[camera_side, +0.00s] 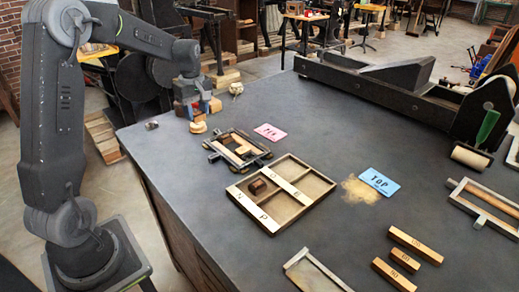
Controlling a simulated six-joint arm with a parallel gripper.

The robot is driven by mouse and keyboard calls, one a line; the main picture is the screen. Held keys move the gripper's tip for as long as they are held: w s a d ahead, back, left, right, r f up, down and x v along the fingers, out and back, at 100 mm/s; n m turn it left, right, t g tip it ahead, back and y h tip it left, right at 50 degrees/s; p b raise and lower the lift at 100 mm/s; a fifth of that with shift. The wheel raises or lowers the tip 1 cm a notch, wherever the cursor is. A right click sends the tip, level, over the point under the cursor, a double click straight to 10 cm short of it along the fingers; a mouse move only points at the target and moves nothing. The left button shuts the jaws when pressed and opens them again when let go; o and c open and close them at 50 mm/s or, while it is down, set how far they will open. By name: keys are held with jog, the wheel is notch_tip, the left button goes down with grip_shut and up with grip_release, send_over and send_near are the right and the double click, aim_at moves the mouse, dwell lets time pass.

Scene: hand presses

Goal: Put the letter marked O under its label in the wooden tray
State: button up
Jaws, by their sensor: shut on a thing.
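The wooden tray (318,203) lies near the middle of the dark table. It has several compartments, with small letter labels on pale strips; a P (264,216) reads on the front strip, the others are too small to read surely. A dark brown block (258,187) sits in its left compartment. My gripper (197,109) is at the table's back left edge, well behind and left of the tray. It is shut on a small block, mostly hidden by the fingers; a reddish-brown piece (215,104) shows at its right side. No letter on it can be read.
A metal frame with wooden pieces (237,148) and a pink card (270,132) lie between gripper and tray. A round wooden knob (198,127) stands just below the gripper. A blue TOP card (379,182), wooden bars (415,242) and a press (390,85) are to the right.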

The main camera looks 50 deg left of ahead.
jog(key=w+d+r, duration=0.1)
jog(key=w+d, duration=0.3)
jog(key=d, duration=0.3)
jog(key=w+d, duration=0.3)
jog(key=d, duration=0.4)
send_over(287, 170)
jog(key=f, duration=0.6)
jog(key=shift+s+a+f, duration=0.15)
jog(key=shift+a+f, duration=0.05)
jog(key=shift+f, duration=0.1)
jog(key=shift+d+f, duration=0.25)
jog(key=shift+f, duration=1.9)
jog(key=shift+f, duration=0.15)
jog(key=o, duration=0.9)
